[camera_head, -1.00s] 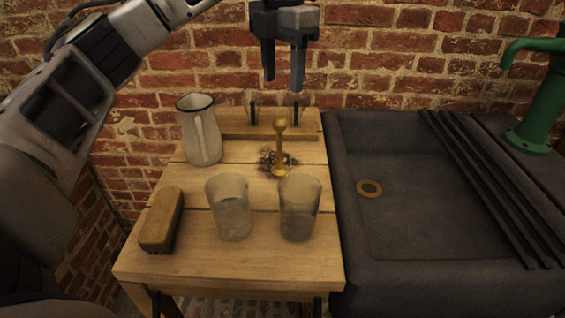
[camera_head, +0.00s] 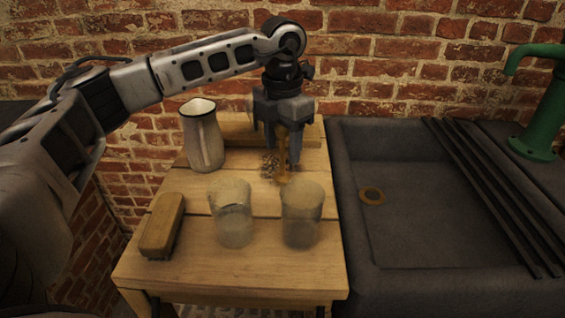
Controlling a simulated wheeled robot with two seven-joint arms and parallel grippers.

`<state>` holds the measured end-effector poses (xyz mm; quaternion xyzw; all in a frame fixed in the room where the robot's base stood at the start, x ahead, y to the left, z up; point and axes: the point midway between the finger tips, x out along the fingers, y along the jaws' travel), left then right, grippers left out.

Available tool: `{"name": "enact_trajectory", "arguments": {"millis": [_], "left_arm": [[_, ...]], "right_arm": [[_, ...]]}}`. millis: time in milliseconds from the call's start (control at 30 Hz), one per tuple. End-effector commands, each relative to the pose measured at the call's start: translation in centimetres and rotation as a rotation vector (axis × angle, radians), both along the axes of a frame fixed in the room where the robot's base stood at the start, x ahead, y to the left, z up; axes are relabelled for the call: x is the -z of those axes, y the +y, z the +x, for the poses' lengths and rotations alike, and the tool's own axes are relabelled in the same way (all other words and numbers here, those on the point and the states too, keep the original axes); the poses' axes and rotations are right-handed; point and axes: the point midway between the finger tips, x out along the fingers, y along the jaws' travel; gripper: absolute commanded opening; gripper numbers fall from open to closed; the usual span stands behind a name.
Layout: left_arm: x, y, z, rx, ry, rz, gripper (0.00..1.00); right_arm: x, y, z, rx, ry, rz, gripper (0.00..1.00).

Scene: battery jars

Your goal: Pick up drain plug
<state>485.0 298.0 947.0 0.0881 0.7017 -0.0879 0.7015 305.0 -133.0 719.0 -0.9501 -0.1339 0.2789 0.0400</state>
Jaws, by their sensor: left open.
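The drain plug (camera_head: 282,172) is a brass-coloured upright piece with a stem and a round base, standing on the wooden table behind the two glass jars. My left gripper (camera_head: 282,158) points down over it, with its open fingers on either side of the stem. The fingers hide much of the stem and the top of the plug. I cannot tell whether a finger touches it. A small dark chain heap (camera_head: 269,165) lies beside the plug's base. The sink's drain ring (camera_head: 372,196) shows at the right. My right gripper is not in view.
Two cloudy glass jars (camera_head: 234,222) and (camera_head: 301,222) stand in front of the plug. A white enamel jug (camera_head: 203,140) is at the back left, a brush (camera_head: 162,225) at the front left. A dark stone sink (camera_head: 430,255) with slats and a green pump (camera_head: 540,115) is at the right.

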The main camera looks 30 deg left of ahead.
Motion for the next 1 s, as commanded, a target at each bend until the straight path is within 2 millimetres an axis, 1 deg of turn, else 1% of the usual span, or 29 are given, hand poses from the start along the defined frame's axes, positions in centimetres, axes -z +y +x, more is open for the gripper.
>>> {"name": "enact_trajectory", "arguments": {"millis": [167, 200, 267, 300, 333, 367, 767, 933, 1000], "left_arm": [[0.0, 0.0, 0.0, 0.000, 0.000, 0.000, 0.52], [0.0, 0.0, 0.0, 0.000, 0.000, 0.000, 0.41], [0.0, 0.0, 0.0, 0.000, 0.000, 0.000, 0.24], [0.0, 0.0, 0.0, 0.000, 0.000, 0.000, 0.13], [0.0, 0.0, 0.0, 0.000, 0.000, 0.000, 0.05], [0.0, 0.0, 0.0, 0.000, 0.000, 0.000, 0.00], [-0.4, 0.0, 0.1, 0.000, -0.004, -0.002, 0.00], [-1.7, 0.0, 0.1, 0.000, -0.005, -0.002, 0.00], [-2.9, 0.0, 0.1, 0.000, -0.007, -0.003, 0.00]], "right_arm": [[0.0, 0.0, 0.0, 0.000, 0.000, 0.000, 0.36], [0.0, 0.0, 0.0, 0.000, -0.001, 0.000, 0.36], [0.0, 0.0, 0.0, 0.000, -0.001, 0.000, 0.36], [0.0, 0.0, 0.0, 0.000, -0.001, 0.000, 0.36], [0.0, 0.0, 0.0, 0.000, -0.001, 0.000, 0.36], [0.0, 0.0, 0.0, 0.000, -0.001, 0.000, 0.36], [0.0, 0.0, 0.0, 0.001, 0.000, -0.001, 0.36], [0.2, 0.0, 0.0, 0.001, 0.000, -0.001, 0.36], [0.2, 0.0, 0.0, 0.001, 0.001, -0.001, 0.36]]}}
